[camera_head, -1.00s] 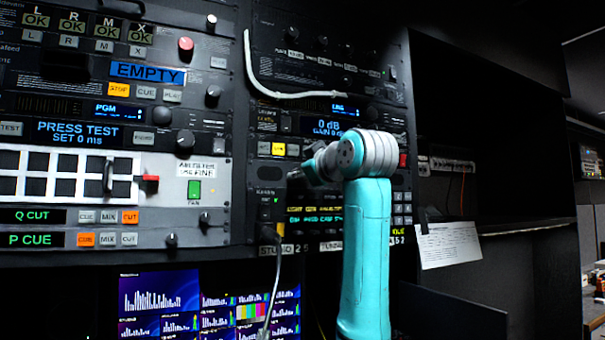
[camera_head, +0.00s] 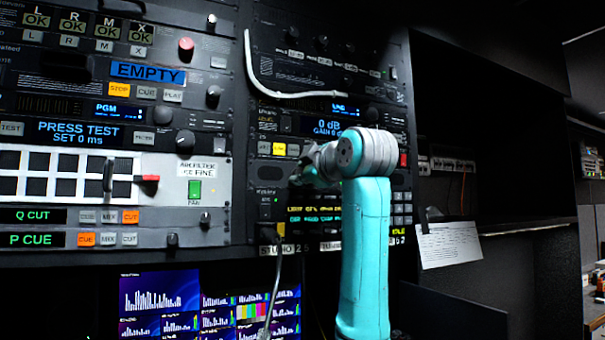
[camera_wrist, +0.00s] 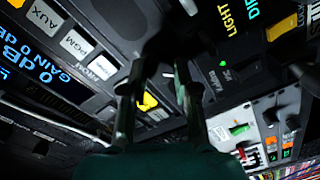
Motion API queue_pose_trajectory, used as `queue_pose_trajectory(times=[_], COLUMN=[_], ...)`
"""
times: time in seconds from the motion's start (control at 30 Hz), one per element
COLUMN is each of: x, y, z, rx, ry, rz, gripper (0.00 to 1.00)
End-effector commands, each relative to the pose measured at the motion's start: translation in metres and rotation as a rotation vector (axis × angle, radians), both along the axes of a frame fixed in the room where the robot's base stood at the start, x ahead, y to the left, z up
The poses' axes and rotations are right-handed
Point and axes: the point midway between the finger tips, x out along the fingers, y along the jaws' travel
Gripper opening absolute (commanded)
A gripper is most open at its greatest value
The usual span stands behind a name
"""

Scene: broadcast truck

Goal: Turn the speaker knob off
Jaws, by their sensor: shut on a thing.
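My gripper (camera_wrist: 163,75) shows in the wrist view with its two dark fingers reaching up to the rack panel. The fingers are shut on a dark knob (camera_wrist: 166,42), between the lit 0 dB gain display (camera_wrist: 40,65) and the panel with yellow LIGHT lettering (camera_wrist: 232,18). The knob is dark and mostly hidden by the fingertips, so its pointer and setting cannot be read. In the head view my gripper (camera_head: 298,180) is small and dark against the rack, below the lit yellow button (camera_head: 279,149). My wrist covers part of this panel.
Rack panels with several knobs and buttons surround the gripper. A white cable (camera_head: 270,85) curves along the upper panel. Another cable (camera_head: 273,290) hangs below. Monitors (camera_head: 160,300) sit under the rack. A paper sheet (camera_head: 449,245) hangs at the right.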

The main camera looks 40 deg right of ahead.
Motion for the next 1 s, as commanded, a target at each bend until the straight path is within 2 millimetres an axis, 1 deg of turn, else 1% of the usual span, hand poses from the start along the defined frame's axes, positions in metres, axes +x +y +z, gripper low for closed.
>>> queue_pose_trajectory(times=[0.17,0.2,0.27,0.3,0.57,0.67,0.77,0.87,1.0], x=[0.000,0.000,0.000,0.000,0.000,-0.004,-0.014,-0.031,-0.058], y=[0.000,0.000,0.000,0.000,0.000,0.001,0.003,0.008,0.015], z=[0.000,0.000,0.000,0.000,0.000,0.001,0.001,0.001,0.002], rx=[0.000,0.000,0.000,0.000,0.001,0.001,0.000,-0.001,-0.001], ry=[0.000,0.000,0.001,0.000,0.000,-0.002,-0.002,-0.003,-0.004], rz=[0.001,0.001,0.001,0.001,0.000,0.000,0.000,-0.001,0.000], gripper=[0.00,0.37,0.52,0.55,0.55,0.55,0.55,0.55,0.55])
